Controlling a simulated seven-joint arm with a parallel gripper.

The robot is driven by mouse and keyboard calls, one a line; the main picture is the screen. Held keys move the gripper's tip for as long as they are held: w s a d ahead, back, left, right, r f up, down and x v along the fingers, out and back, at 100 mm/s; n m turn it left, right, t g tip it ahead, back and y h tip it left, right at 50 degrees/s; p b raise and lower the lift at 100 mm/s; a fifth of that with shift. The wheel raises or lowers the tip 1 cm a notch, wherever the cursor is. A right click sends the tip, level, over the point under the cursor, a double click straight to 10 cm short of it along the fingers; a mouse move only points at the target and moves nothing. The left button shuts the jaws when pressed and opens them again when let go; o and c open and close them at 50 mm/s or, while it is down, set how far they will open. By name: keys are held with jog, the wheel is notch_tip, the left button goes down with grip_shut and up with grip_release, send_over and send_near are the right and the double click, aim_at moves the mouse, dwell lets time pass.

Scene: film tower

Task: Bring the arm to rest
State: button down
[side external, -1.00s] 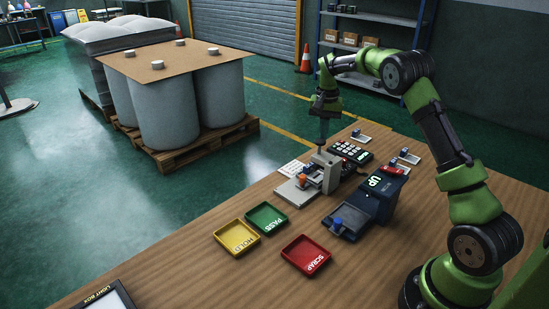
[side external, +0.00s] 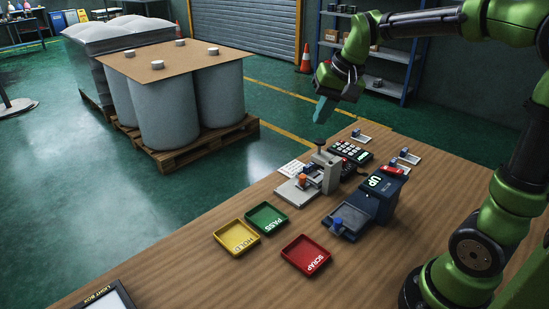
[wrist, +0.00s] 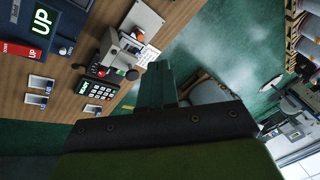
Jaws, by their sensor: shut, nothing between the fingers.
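My gripper (side external: 322,110) is raised in the air above the far end of the wooden bench (side external: 180,262), tilted, with its fingers pointing down. The fingers are together and nothing shows between them. In the wrist view the shut fingers (wrist: 158,85) stand in the middle. Below my gripper is a grey press-like device (side external: 326,172) with an orange part on its base. It also shows in the wrist view (wrist: 122,50). My gripper is apart from it and touches nothing.
A yellow HOLD tray (side external: 237,237), a green PASS tray (side external: 266,219) and a red SCRAP tray (side external: 306,255) lie empty on the bench. A dark blue unit reading UP (side external: 381,190) and a keypad (side external: 351,152) stand nearby. Wrapped rolls (side external: 163,105) sit on a pallet beyond.

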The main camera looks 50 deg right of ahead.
jog(key=s+a+f+n+t, duration=0.1)
jog(key=s+a, duration=0.3)
jog(key=s, duration=0.3)
jog(key=s+a+n+t+y, duration=0.1)
jog(key=s+a+n, duration=0.1)
jog(key=s+a, duration=0.3)
jog(key=shift+s+f+n+t, duration=0.3)
jog(key=shift+s+f+t, duration=0.1)
jog(key=shift+s, duration=0.8)
jog(key=w+d+f+m+g+h, duration=0.1)
jog(key=w+d+f+m+g, duration=0.2)
jog(key=w+d+m, duration=0.4)
jog(key=w+d+f+m+g+h, duration=0.1)
jog(key=w+d+f+m+g, duration=0.2)
jog(key=w+d, duration=1.5)
jog(key=d+m+g, duration=0.1)
jog(key=m, duration=0.3)
jog(key=shift+d, duration=0.3)
